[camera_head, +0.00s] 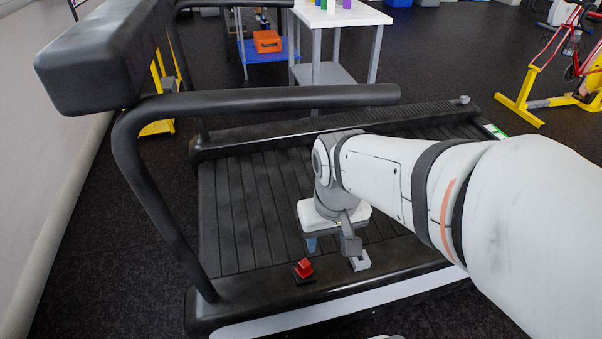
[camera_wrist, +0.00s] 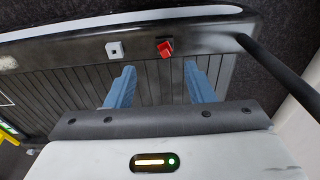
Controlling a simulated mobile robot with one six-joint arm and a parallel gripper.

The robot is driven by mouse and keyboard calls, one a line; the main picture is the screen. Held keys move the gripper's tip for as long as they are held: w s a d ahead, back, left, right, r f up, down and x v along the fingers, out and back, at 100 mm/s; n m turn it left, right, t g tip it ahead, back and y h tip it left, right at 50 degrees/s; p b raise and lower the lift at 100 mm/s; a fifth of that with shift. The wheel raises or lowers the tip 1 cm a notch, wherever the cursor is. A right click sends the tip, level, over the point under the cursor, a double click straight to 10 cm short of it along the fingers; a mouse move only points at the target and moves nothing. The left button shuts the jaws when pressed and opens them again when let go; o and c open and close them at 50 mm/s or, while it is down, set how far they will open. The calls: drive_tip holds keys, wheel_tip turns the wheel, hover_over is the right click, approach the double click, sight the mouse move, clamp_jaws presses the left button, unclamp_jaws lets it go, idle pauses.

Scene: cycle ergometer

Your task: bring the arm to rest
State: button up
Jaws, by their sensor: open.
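My white arm reaches in from the right in the head view, over a treadmill with a dark slatted deck (camera_head: 235,215). My gripper (camera_head: 312,245) points down above the near side of the deck, partly hidden behind its own wrist. In the wrist view my gripper (camera_wrist: 160,88) shows two blue fingers spread wide apart with nothing between them. A red switch or knob (camera_head: 304,268) sits on the near side rail, and it also shows in the wrist view (camera_wrist: 165,48), beyond the fingertips. A small light grey block (camera_head: 360,261) sits on the rail to its right, also in the wrist view (camera_wrist: 115,50).
A black handrail (camera_head: 270,99) curves over the left part of the treadmill. A white table (camera_head: 345,14) with small coloured items stands behind, beside an orange case (camera_head: 267,41). A yellow and red exercise bike (camera_head: 550,75) stands at the right. Dark floor is open at the left.

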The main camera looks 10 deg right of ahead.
drive_tip(key=shift+r, duration=0.1)
wheel_tip(320, 180, up, 24)
drive_tip(key=t+p, duration=0.1)
drive_tip(key=p, duration=2)
drive_tip(key=shift+a+p, duration=0.15)
drive_tip(key=shift+p, duration=0.2)
drive_tip(key=shift+c, duration=1.3)
